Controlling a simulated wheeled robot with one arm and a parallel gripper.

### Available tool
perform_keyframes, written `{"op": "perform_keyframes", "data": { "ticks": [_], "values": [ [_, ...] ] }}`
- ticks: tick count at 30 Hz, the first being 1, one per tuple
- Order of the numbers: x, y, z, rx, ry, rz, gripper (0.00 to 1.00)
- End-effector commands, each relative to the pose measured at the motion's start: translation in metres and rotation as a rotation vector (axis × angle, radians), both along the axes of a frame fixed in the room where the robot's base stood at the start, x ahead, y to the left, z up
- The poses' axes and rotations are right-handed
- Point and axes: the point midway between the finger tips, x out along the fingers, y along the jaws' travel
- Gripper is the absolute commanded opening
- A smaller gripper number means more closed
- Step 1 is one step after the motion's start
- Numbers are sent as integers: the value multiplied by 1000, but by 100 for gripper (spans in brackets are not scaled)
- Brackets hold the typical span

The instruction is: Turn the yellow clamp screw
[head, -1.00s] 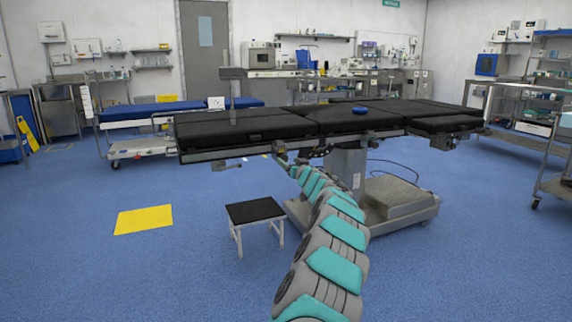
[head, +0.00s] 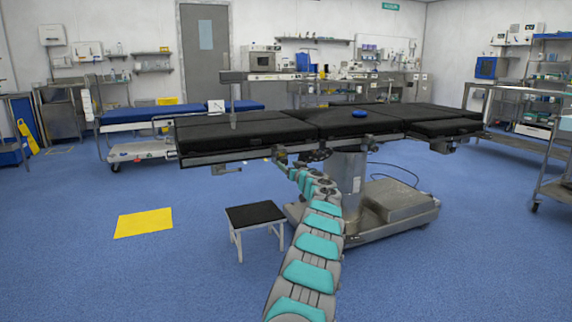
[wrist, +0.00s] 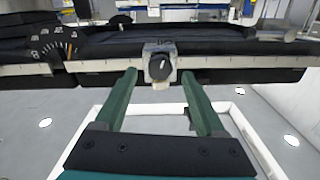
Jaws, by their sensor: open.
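I see no plainly yellow clamp screw. In the wrist view a grey clamp block (wrist: 152,49) sits on the metal side rail (wrist: 225,63) of the operating table. A round black knob (wrist: 159,67) with a pale pointer mark is on its front. My gripper (wrist: 159,75) is open, one green finger to each side of the knob and below it in the picture. I cannot tell whether either finger touches it. In the head view my gripper (head: 282,156) is small, at the near edge of the table (head: 355,130).
A black graduated dial (wrist: 50,45) is left of the clamp on the rail. A white frame (wrist: 255,135) shows beneath my gripper. A black-topped step stool (head: 255,214) stands left of my arm, near the table's base (head: 400,200). A yellow mat (head: 144,221) lies on open blue floor.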

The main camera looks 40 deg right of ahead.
Motion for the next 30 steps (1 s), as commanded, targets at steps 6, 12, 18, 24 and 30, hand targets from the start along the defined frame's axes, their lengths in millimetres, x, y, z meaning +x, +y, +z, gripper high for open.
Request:
{"op": "perform_keyframes", "data": {
  "ticks": [6,12,18,24,30],
  "values": [
    [13,-6,0,-4,4,-4,72],
    [21,-6,-2,1,3,-1,72],
    [23,-6,-2,3,3,-1,72],
    [23,-6,-2,2,1,0,70],
    [23,-6,-2,2,1,0,47]
  ]
}}
